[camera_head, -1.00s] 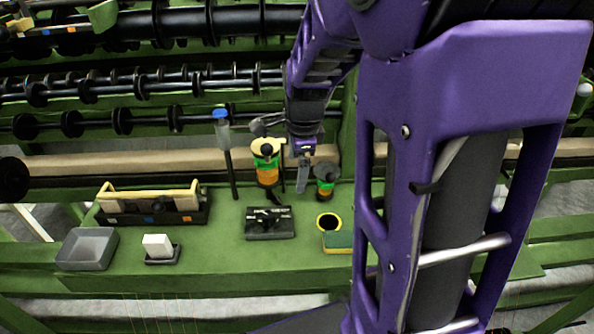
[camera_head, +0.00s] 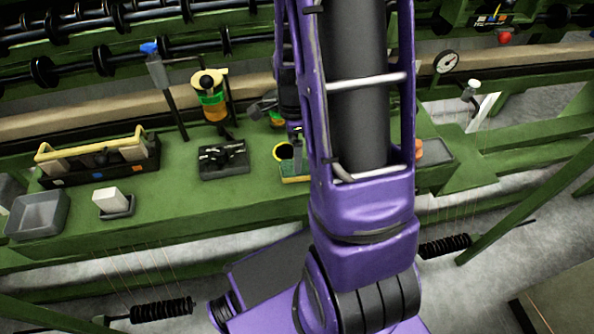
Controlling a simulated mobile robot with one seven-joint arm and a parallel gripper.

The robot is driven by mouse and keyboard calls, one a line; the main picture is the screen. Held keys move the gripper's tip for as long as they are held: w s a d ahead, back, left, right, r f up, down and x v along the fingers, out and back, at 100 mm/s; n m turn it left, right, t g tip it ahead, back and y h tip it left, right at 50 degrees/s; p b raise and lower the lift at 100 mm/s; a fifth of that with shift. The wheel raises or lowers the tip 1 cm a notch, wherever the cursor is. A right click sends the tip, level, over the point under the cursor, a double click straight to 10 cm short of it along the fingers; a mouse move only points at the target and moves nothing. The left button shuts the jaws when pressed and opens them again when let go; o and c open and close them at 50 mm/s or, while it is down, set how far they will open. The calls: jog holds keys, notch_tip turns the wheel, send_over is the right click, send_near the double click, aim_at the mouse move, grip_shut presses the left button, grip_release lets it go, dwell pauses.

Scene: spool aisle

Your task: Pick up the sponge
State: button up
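The sponge (camera_head: 288,179), a small yellow block with a green top, lies on the green bench just left of my arm. My arm hides its right part. My gripper (camera_head: 297,152) points down just above or behind the sponge in this view, mostly hidden by my purple arm. I cannot tell whether it touches the sponge or how its fingers stand.
A gauge (camera_head: 446,62) is at right.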

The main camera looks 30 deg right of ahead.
jog(key=f, duration=0.4)
jog(key=f+b, duration=0.1)
jog(key=f, duration=0.1)
jog(key=shift+s+d+f, duration=0.15)
jog(key=shift+d+f, duration=0.05)
jog(key=shift+d, duration=0.05)
